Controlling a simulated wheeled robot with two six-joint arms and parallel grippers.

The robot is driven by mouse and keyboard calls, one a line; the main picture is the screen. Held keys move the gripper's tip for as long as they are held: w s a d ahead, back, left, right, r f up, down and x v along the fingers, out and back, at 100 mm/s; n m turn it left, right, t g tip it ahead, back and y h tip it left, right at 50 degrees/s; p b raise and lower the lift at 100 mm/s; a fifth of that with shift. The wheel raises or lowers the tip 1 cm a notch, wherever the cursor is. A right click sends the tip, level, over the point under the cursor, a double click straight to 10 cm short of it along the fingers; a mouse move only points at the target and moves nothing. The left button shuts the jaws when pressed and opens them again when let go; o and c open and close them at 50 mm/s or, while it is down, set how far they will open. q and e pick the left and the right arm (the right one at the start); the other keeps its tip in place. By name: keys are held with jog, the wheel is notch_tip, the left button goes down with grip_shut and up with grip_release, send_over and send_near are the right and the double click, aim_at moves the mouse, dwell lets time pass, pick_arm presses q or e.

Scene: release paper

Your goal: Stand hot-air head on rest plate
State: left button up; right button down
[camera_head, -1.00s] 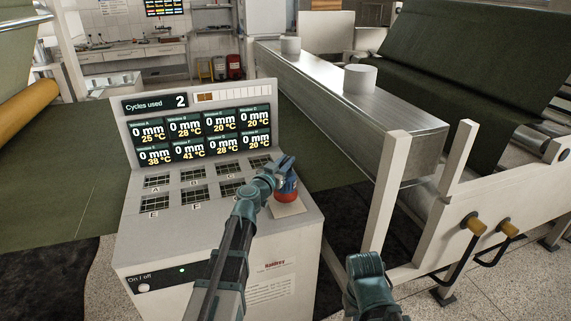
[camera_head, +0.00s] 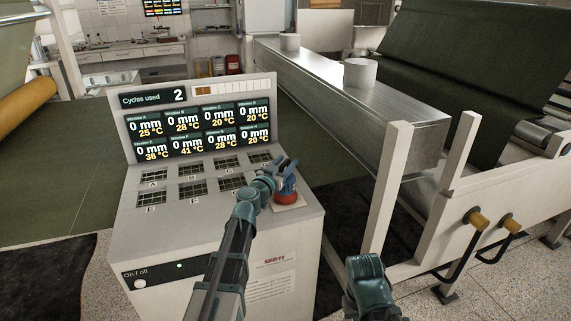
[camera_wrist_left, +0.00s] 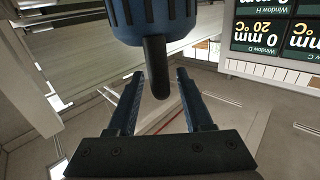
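The hot-air head shows a red lower part (camera_head: 286,196) in the head view, at the right end of the console top. It looks upright on the small pale rest plate (camera_head: 300,207); the exact contact is hard to see. In the left wrist view its blue ribbed body (camera_wrist_left: 152,18) fills the top, with a black rod-like part (camera_wrist_left: 156,70) pointing down. My left gripper (camera_head: 283,172) is at the head; its fingers (camera_wrist_left: 160,76) stand on both sides of the black part, with gaps showing. My right arm shows at bottom centre, but its gripper cannot be made out.
The console (camera_head: 215,245) carries a display panel (camera_head: 203,130) and several small grids left of the plate. A machine frame with a white post (camera_head: 388,190) and a long metal beam (camera_head: 385,115) stands close to the right.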

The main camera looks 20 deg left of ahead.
pick_arm(q)
jog(key=shift+s+r, duration=0.1)
jog(key=shift+s, duration=0.05)
jog(key=s+a, duration=0.2)
jog(key=s, duration=0.9)
jog(key=shift+s+a, duration=0.15)
jog(key=shift+s, duration=0.1)
jog(key=s+d+f+m+g+h, duration=0.2)
jog(key=s+d+f+g, duration=0.15)
jog(key=d, duration=0.35)
jog(key=s+d+f+m+g+h, duration=0.1)
jog(key=s+d+f+g, duration=0.2)
jog(key=d, duration=0.4)
jog(key=s+d+f+m+g+h, duration=0.2)
jog(key=d+f+g, duration=0.1)
jog(key=d+f, duration=0.3)
jog(key=s+d+f+g+y, duration=0.35)
jog(key=s+f+g, duration=0.2)
jog(key=s, duration=0.25)
jog(key=s+a+f+n+g+y, duration=0.3)
jog(key=s+y, duration=0.3)
jog(key=s, duration=0.2)
jog(key=shift+a+f+n, duration=0.4)
jog(key=shift+a+f, duration=0.05)
jog(key=shift+a, duration=0.25)
